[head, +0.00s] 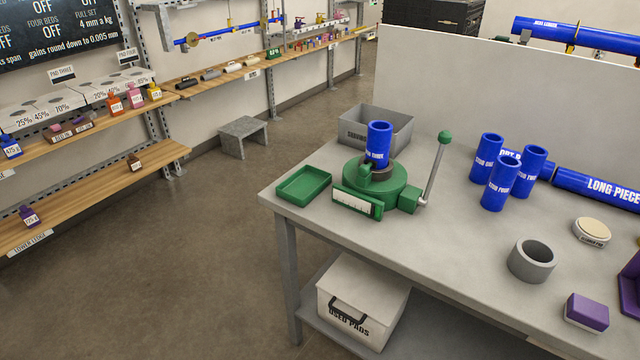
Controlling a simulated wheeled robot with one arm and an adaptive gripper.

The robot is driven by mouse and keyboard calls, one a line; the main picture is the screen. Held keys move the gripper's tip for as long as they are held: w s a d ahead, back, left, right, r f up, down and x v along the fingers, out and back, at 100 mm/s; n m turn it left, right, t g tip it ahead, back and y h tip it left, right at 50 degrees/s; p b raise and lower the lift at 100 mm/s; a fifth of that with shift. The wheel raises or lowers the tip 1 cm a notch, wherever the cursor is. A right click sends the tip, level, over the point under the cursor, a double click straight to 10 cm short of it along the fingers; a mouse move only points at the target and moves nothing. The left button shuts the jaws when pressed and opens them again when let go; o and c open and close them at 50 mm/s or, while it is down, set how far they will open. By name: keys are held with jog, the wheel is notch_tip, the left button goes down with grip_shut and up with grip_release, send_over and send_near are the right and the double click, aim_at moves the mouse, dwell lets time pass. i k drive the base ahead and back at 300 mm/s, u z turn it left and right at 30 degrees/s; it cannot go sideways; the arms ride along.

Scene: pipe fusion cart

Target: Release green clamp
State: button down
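The green clamp (398,192) stands near the left end of the grey table. It has a round green base with a white scale plate (352,204) on its front. Its grey lever (434,172), topped by a green knob (445,137), rises on the right side, tilted slightly to the right. A short blue pipe (378,141) stands upright in the middle of the clamp, with dark jaws around its lower part. I cannot tell how tightly the jaws sit. My gripper is not in view.
A green tray (304,184) lies left of the clamp, and a grey bin (393,127) stands behind it. Three blue pipes (501,184) stand to the right, near the long blue pipe (597,188). A grey ring (532,261) and purple block (587,311) lie nearer. The table (440,245) is clear before the lever.

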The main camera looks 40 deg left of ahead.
aim_at(364, 170)
jog(key=u, duration=1.5)
jog(key=k, duration=0.65)
jog(key=u, duration=0.85)
jog(key=i, duration=1.7)
jog(key=z, duration=0.7)
